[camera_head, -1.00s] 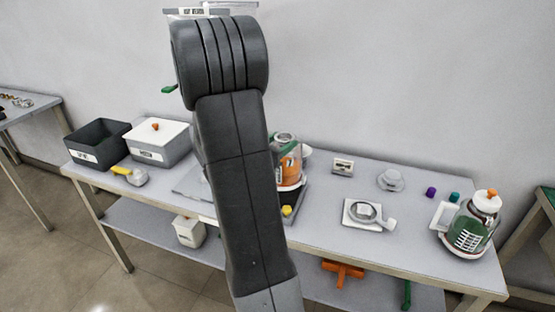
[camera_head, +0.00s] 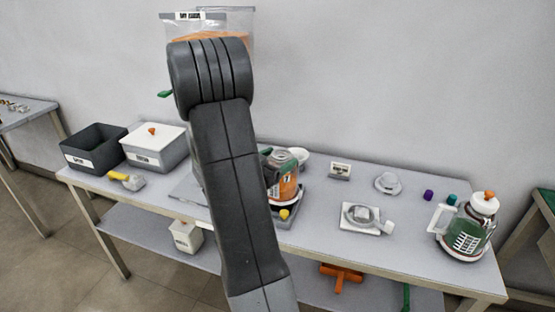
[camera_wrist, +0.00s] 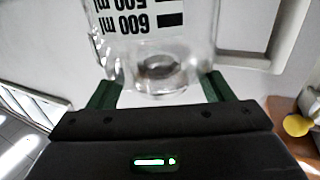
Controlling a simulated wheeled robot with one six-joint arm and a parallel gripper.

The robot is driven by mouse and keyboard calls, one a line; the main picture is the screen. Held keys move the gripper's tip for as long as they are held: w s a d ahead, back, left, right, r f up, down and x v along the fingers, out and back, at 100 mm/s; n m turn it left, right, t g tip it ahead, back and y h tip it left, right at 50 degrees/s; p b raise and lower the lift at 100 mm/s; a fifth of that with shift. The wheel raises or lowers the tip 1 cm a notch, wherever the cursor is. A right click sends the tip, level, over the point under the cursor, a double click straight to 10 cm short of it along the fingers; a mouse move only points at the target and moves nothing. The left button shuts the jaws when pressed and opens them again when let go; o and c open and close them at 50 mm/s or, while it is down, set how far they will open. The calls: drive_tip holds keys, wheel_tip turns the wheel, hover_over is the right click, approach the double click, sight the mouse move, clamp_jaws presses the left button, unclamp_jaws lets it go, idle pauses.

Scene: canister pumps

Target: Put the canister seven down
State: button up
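Canister seven (camera_head: 286,184) is a clear glass jar with an orange label and a "7". It stands upright on the dark pump stand (camera_head: 284,224), close behind my arm in the head view. In the wrist view the clear jar with upside-down 500 and 600 ml marks (camera_wrist: 150,28) fills the upper middle. My gripper (camera_wrist: 162,82) has a green finger at each side of this glass, and the fingers appear to press on it. In the head view my arm hides most of the gripper.
A yellow knob (camera_head: 284,214) sits at the stand's front. To the right are a white dish (camera_head: 362,217) and another jar with a green label (camera_head: 466,238). A dark bin (camera_head: 93,147) and a white-lidded box (camera_head: 155,147) stand left.

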drive_tip(key=shift+r, duration=0.1)
drive_tip(key=shift+a+r, duration=0.1)
drive_tip(key=v, duration=1.2)
drive_tip(key=shift+b, duration=0.35)
